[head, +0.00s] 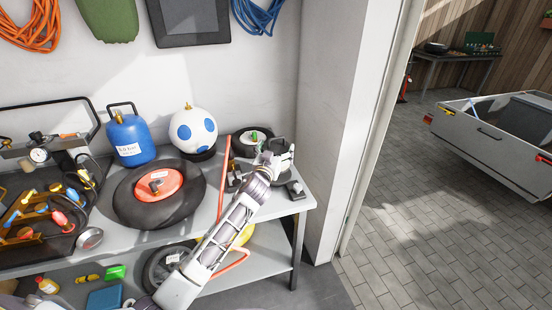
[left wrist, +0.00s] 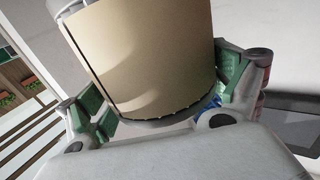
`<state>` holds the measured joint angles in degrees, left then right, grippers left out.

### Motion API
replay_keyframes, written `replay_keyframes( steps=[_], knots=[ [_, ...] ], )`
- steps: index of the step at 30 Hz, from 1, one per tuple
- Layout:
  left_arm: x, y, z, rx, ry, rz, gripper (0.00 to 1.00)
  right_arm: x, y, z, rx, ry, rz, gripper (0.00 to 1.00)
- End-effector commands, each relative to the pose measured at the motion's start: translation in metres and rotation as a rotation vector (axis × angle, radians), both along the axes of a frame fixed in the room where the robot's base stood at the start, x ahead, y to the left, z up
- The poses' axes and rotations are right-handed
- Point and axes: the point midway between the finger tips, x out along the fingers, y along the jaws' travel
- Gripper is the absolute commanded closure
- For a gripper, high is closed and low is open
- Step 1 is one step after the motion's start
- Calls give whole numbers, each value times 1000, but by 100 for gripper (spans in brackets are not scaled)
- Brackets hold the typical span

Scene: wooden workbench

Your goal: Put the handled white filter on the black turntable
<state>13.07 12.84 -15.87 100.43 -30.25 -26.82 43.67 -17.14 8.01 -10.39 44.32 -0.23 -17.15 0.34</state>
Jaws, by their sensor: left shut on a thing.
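My left gripper (head: 275,160) is above the right end of the workbench, shut on the white filter (head: 281,147). In the left wrist view the filter (left wrist: 150,62) is a large tan-sided cylinder with a grey rim, between the green-padded fingers of my left gripper (left wrist: 165,95). I cannot make out its handle. A wide, low black round piece (head: 130,205) lies on the bench left of the gripper, with a red disc (head: 165,180) on top. I cannot tell whether this is the turntable. My right gripper does not show.
A blue gas bottle (head: 128,142) and a blue-spotted white ball (head: 193,130) stand at the back of the bench (head: 112,245). A small black wheel (head: 240,149) is behind my gripper. A cluttered black tray (head: 58,238) fills the left. A wall post (head: 335,130) rises at right.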

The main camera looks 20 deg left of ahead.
Motion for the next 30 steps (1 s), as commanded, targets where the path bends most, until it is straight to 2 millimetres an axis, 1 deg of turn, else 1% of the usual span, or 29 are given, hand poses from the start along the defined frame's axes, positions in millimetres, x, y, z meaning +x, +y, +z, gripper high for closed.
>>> replay_keyframes(
  steps=[6, 11, 16, 29, 30],
  knots=[
    [0, 0, -22, -1, 3, 0, 38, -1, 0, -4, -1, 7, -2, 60],
    [0, 0, -35, -1, 2, 0, 38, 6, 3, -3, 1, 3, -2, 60],
    [0, 0, -36, 0, 0, -1, 38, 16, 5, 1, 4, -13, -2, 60],
    [0, 0, -38, -1, 0, -1, 38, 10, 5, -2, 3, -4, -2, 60],
    [0, 0, -40, 0, 2, -1, 6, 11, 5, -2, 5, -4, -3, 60]
  ],
)
